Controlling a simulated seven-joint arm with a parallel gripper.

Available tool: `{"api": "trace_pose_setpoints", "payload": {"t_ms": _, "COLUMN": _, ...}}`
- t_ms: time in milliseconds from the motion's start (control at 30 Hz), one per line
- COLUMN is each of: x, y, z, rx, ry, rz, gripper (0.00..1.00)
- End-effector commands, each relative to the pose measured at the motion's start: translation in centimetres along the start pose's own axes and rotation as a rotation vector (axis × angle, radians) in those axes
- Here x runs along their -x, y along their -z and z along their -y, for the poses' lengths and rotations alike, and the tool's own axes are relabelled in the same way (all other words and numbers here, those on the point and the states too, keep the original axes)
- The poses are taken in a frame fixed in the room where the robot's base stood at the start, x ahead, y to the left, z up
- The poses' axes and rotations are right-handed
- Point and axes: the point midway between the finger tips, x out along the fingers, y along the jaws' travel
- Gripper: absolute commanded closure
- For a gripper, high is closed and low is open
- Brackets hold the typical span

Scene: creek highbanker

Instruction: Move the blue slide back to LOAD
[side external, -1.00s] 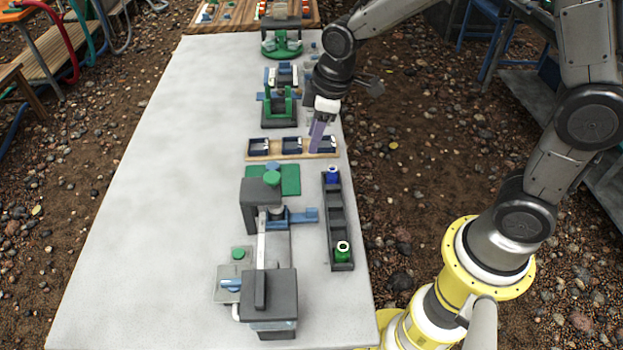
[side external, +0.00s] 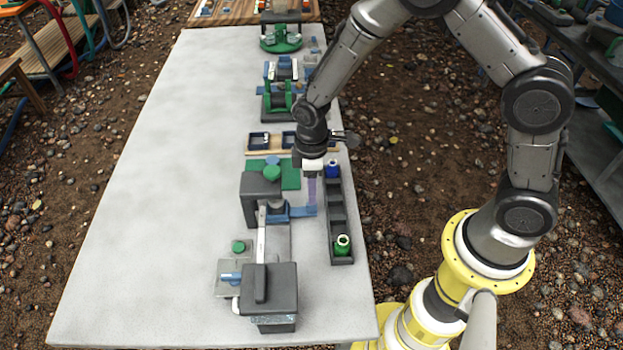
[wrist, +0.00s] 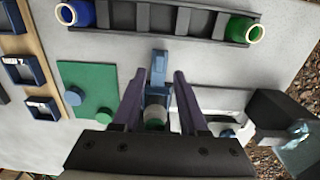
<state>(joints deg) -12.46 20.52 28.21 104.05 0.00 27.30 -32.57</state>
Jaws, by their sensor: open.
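The blue slide (side external: 300,211) sticks out to the right from the dark grey block (side external: 261,188) of the near machine. My gripper (side external: 311,192) points down over its outer end. In the wrist view the blue slide (wrist: 158,70) lies between the two purple fingers of my gripper (wrist: 161,75), with a gap on each side. The jaws are open and hold nothing. A pale round piece with green below it (wrist: 155,116) shows between the fingers, nearer the palm. I see no readable LOAD mark.
A dark rack (side external: 338,222) holding a blue cup (side external: 332,169) and a green cup (side external: 342,244) stands just right of the slide. A green plate (side external: 290,172) and wooden tray (side external: 262,143) lie beyond. The left tabletop (side external: 160,180) is clear.

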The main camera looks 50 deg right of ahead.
Motion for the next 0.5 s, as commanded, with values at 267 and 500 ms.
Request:
{"api": "trace_pose_setpoints", "payload": {"t_ms": 267, "x": -2.5, "y": 0.0, "z": 0.0, "rx": 0.0, "ry": 0.001, "rz": 0.001, "gripper": 0.57}}
{"api": "trace_pose_setpoints", "payload": {"t_ms": 500, "x": -4.0, "y": 0.0, "z": 0.0, "rx": 0.0, "ry": 0.0, "rz": 0.0, "gripper": 0.57}}
